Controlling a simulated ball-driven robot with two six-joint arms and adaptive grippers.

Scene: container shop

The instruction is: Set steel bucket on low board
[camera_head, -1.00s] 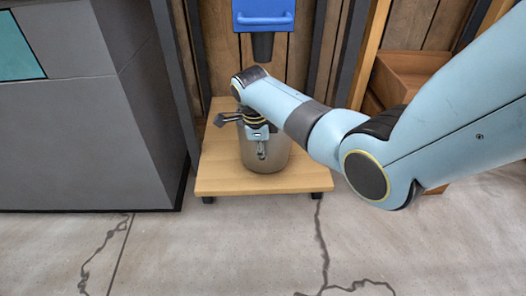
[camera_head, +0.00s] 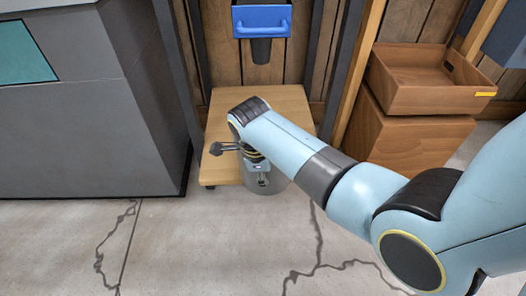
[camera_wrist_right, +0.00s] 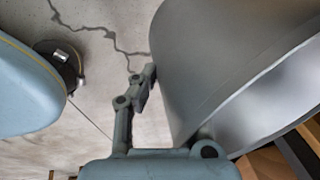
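The steel bucket (camera_head: 277,181) is a plain grey metal pail, partly hidden under my right forearm in the head view. It overlaps the front edge of the low wooden board (camera_head: 284,99). I cannot tell whether it touches the board or floor. In the right wrist view the bucket (camera_wrist_right: 215,60) fills the right side, its mouth towards the lower right. My right gripper (camera_head: 240,165) is at its rim. One finger lies along the outside of the wall; the other is hidden behind the wall. It appears shut on the rim. My left gripper is not in view.
A blue-handled unit (camera_head: 262,20) hangs behind the board. A large grey cabinet (camera_head: 80,140) stands close on the left. A wooden open box (camera_head: 425,98) sits on a wooden block (camera_head: 415,140) at the right. The cracked concrete floor (camera_head: 200,245) in front is clear.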

